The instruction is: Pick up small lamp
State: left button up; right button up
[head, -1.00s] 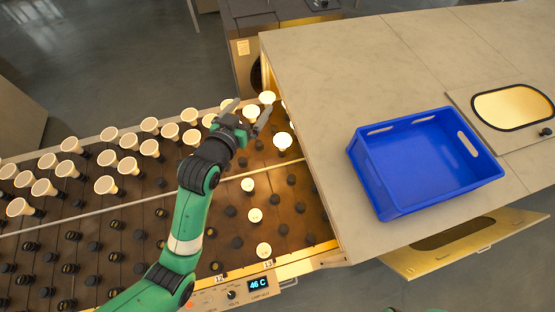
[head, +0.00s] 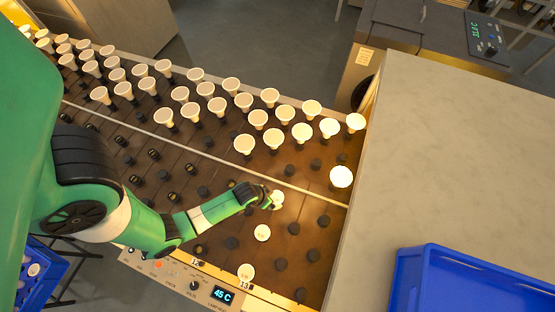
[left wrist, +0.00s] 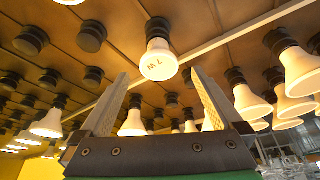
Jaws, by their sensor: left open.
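A small white lamp (head: 277,199) sits in a black socket on the brown burn-in board, right at the fingertips of my left gripper (head: 268,199). In the left wrist view, a lamp (left wrist: 159,62) with a marking on its face shows between the two spread fingers of the left gripper (left wrist: 158,76); no finger visibly grips it. Two more small lamps stand nearer the board's front edge, one in the middle (head: 262,232) and one by the number 13 label (head: 246,271). My right gripper is out of view.
Rows of larger lit lamps (head: 231,85) fill the far part of the board. Empty black sockets (head: 232,243) surround the small lamps. A blue bin (head: 440,285) stands on the grey counter (head: 440,150) at right. A blue crate (head: 48,262) is at lower left.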

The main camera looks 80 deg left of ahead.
aim_at(276, 197)
pick_arm(q)
jog(key=x, duration=0.4)
jog(key=shift+w+a+f+b, duration=0.1)
jog(key=shift+w+f+b, duration=0.05)
jog(key=shift+b, duration=0.25)
jog(key=b+x, duration=0.2)
jog(key=x, duration=0.3)
jog(key=shift+w+b, duration=0.25)
jog(key=shift+b, duration=0.05)
pick_arm(e)
notch_tip(276, 197, down, 4)
jog(key=shift+w+f, duration=0.1)
jog(key=shift+f, duration=0.05)
pick_arm(q)
jog(key=c, duration=1.3)
